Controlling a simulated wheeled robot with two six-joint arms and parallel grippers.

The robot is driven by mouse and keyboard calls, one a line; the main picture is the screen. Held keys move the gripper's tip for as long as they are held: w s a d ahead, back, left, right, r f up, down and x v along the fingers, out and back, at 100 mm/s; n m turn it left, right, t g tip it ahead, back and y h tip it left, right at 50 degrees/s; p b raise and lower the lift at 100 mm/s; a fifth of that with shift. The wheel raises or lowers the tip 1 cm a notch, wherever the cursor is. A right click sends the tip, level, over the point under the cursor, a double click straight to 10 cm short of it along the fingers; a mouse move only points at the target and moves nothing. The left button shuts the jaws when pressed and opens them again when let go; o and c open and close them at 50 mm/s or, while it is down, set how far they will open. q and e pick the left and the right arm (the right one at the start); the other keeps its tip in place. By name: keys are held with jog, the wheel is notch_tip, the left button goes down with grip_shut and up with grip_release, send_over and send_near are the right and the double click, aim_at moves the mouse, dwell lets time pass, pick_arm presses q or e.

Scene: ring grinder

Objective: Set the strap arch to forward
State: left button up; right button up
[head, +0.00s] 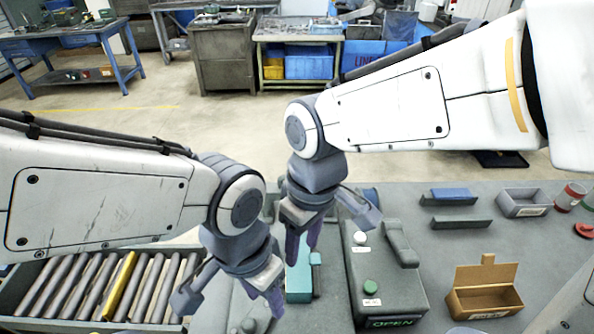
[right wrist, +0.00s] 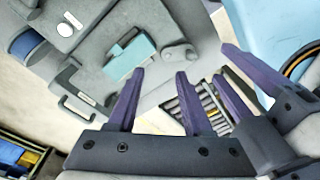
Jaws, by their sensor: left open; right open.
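A teal block (head: 299,284) stands on the grey bench top, partly behind my right gripper. It also shows in the right wrist view (right wrist: 131,59), with a thin grey bent bar (right wrist: 125,41) at its edge. I cannot tell surely whether this bar is the strap arch, or which way it is set. My right gripper (head: 304,246) is open and empty above the block's far end; its fingers show in the right wrist view (right wrist: 160,74). My left gripper (head: 264,302) is open and empty, lower and left of the block.
A grey machine box (head: 385,290) marked OPEN, with a green button (head: 370,286), stands right of the block. A rack of rollers (head: 90,288) is at left. A cardboard box (head: 487,298) and grey trays (head: 525,203) lie at right. The two grippers are close together.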

jog(key=w+a+r+n+p, duration=0.1)
jog(key=w+a+n, duration=0.1)
jog(key=w, duration=0.6)
jog(key=w+a+r+n, duration=0.1)
jog(key=w+n, duration=0.1)
jog(key=w, duration=0.5)
jog(key=w+d+f+n+p, duration=0.25)
jog(key=w+n, duration=0.25)
jog(key=w, duration=1.1)
jog(key=shift+h, duration=0.4)
notch_tip(320, 180, down, 9)
jog(key=shift+s+d+f+p, duration=0.1)
jog(key=shift+s+f+p, duration=0.1)
jog(key=shift+p, duration=0.75)
jog(key=shift+f, duration=0.65)
grip_shut()
jog(key=shift+w+r, duration=0.1)
